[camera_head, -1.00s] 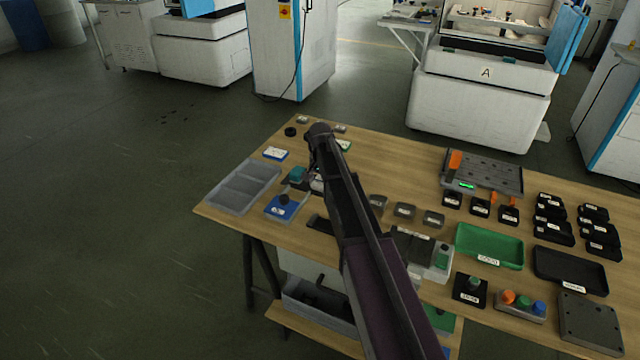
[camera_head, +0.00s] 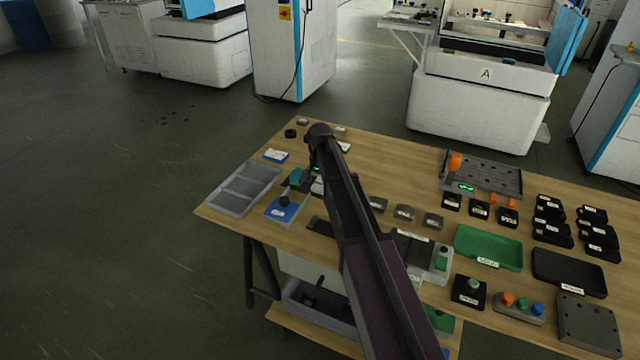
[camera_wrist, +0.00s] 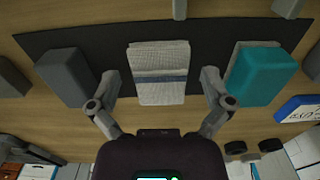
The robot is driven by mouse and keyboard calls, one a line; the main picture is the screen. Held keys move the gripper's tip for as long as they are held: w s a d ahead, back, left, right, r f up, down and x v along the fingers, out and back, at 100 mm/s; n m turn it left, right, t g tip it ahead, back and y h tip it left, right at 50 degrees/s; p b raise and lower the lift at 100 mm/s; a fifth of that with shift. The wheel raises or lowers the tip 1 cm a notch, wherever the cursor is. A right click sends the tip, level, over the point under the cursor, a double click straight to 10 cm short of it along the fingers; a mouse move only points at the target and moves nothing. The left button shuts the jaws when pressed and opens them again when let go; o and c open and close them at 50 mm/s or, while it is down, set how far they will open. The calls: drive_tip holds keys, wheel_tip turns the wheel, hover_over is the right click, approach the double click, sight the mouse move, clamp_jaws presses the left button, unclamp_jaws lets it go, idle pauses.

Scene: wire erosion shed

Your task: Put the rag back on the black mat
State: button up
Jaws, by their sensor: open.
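The rag (camera_wrist: 160,74), pale grey with a blue stripe, lies in the middle of the wrist view. It overlaps the black mat (camera_wrist: 108,40); whether its near end rests on the mat or reaches past its edge I cannot tell. My gripper (camera_wrist: 160,92) is open, with one finger on each side of the rag and gaps between. A grey block (camera_wrist: 66,76) is left of the rag on the mat, and a teal block (camera_wrist: 262,75) is right of it. In the head view my arm hides most of the mat; a pale bit of the rag (camera_head: 317,187) shows beside it.
A grey compartment tray (camera_head: 243,188) and a blue-based item (camera_head: 284,208) stand at the table's left end. Small dark boxes (camera_head: 404,212) lie right of my arm. A green tray (camera_head: 488,247) and a black tray (camera_head: 568,272) are farther right. Bare wood shows around the mat.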

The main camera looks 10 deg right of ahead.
sight(320, 184)
wheel_tip(320, 184, up, 11)
drive_tip(key=p, duration=1.1)
drive_tip(key=shift+r, duration=0.2)
drive_tip(key=shift+s, duration=0.1)
idle(0.4)
drive_tip(key=s+n, duration=0.7)
drive_tip(key=s, duration=2.1)
drive_tip(key=shift+d, duration=0.25)
drive_tip(key=shift+r, duration=0.1)
drive_tip(key=shift+r+p, duration=0.25)
drive_tip(key=shift+p, duration=0.05)
